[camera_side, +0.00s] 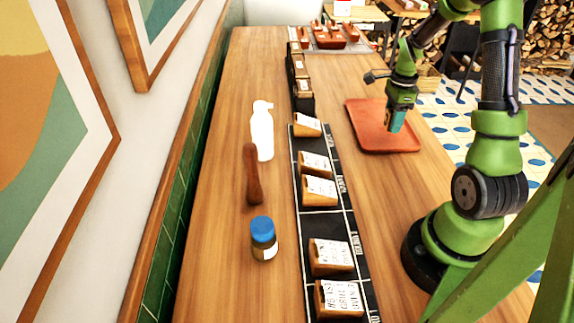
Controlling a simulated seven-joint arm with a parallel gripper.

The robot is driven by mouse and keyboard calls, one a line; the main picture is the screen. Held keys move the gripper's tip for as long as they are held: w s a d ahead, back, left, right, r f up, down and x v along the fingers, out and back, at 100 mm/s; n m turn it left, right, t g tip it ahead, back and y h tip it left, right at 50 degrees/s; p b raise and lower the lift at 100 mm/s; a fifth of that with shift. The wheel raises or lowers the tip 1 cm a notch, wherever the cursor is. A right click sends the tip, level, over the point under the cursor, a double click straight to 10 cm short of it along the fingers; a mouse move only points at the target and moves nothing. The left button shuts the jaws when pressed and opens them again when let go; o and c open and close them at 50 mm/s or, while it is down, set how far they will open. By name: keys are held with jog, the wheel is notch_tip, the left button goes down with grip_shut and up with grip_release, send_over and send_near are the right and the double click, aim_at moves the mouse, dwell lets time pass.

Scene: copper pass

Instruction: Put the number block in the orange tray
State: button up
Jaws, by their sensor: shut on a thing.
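The orange tray (367,123) lies on the wooden counter, right of the black strip. My gripper (399,108) points down over the right part of the tray. It is shut on a small teal block, which I take to be the number block (397,122); no number can be read on it from here. The block appears upright over the tray. I cannot tell whether its lower end touches the tray floor. The gripper's fingers are small and partly hidden in this view.
A black strip (322,222) with several wooden card holders runs along the counter. Left of it stand a white bottle (262,135), a wooden pestle-like piece (252,175) and a blue-lidded jar (263,240). Red-brown items (330,36) stand at the far end. The tray's left part is clear.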

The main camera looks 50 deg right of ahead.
send_over(380, 124)
jog(key=shift+a+f, duration=0.1)
jog(key=shift+f, duration=2)
jog(key=shift+f, duration=0.2)
jog(key=o, duration=1.1)
jog(key=shift+c, duration=0.2)
